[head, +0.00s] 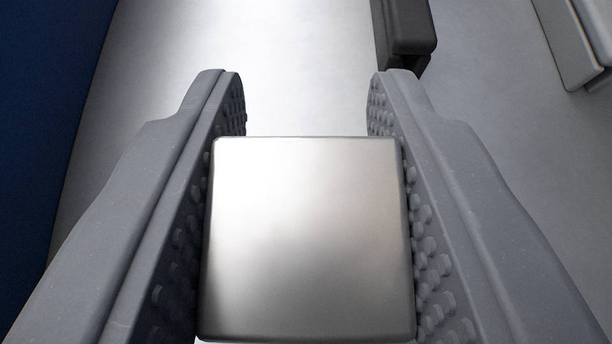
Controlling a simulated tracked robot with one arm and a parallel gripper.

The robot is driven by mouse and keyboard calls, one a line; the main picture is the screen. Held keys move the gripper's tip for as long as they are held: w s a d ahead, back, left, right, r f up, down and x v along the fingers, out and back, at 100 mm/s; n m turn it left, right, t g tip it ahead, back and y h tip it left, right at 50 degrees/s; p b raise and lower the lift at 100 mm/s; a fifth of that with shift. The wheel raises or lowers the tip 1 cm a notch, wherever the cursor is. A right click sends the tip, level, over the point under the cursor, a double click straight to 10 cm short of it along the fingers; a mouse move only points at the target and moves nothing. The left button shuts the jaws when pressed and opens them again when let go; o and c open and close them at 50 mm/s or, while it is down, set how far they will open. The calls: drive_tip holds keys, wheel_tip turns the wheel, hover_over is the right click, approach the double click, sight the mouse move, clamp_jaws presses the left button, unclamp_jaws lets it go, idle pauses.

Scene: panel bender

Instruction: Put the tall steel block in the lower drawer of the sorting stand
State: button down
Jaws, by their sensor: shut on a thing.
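A shiny steel block (308,240) fills the lower middle of the head view, with one square face towards the camera. My gripper (307,105) is shut on it: one studded finger presses on its left side and the other on its right. The fingertips reach past the block's far edge. The block's height cannot be told from here, since its other sides are hidden. No drawer that I can make out as the sorting stand's lower drawer is in view.
A dark blue surface (40,110) runs along the left edge. A dark grey block-like part (405,30) stands beyond the right fingertip. A light grey piece (580,40) is at the top right. A bare pale grey surface (290,60) lies ahead between the fingers.

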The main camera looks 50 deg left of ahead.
drive_tip(key=shift+f, duration=0.65)
drive_tip(key=c, duration=1)
unclamp_jaws()
drive_tip(key=shift+c, duration=0.2)
drive_tip(key=p+v, duration=0.2)
drive_tip(key=v, duration=0.9)
drive_tip(key=shift+s+r, duration=0.1)
drive_tip(key=shift+r, duration=0.05)
drive_tip(key=shift+s+d+r, duration=0.15)
drive_tip(key=shift+s+d, duration=0.15)
drive_tip(key=shift+d, duration=0.05)
